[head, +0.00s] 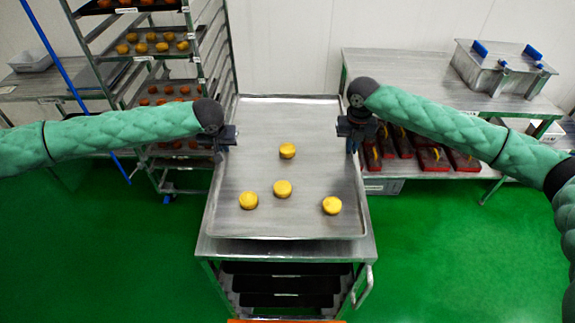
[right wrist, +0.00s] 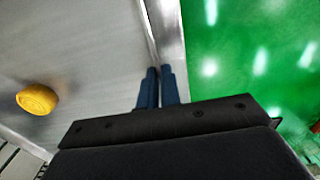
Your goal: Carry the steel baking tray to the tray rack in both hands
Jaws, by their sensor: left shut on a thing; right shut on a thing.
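The steel baking tray (head: 262,130) is in the middle of the head view, over a steel cart top, with several round yellow pastries (head: 283,188) on it. My left gripper (head: 222,150) is shut on the tray's left rim. My right gripper (head: 353,143) is shut on its right rim. In the right wrist view, the blue fingertips (right wrist: 158,80) close on the tray's edge, with one yellow pastry (right wrist: 37,99) on the tray to the left. The tray rack (head: 150,75) stands at the back left, with pastries on several of its shelves. Whether the tray touches the cart is unclear.
The steel cart (head: 285,249) with a handle is below the tray. A steel table (head: 420,75) with a metal box (head: 503,68) stands at the back right; red trays lie on its lower shelf. A blue pole (head: 62,70) leans at left. Green floor (head: 450,250) is clear at right.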

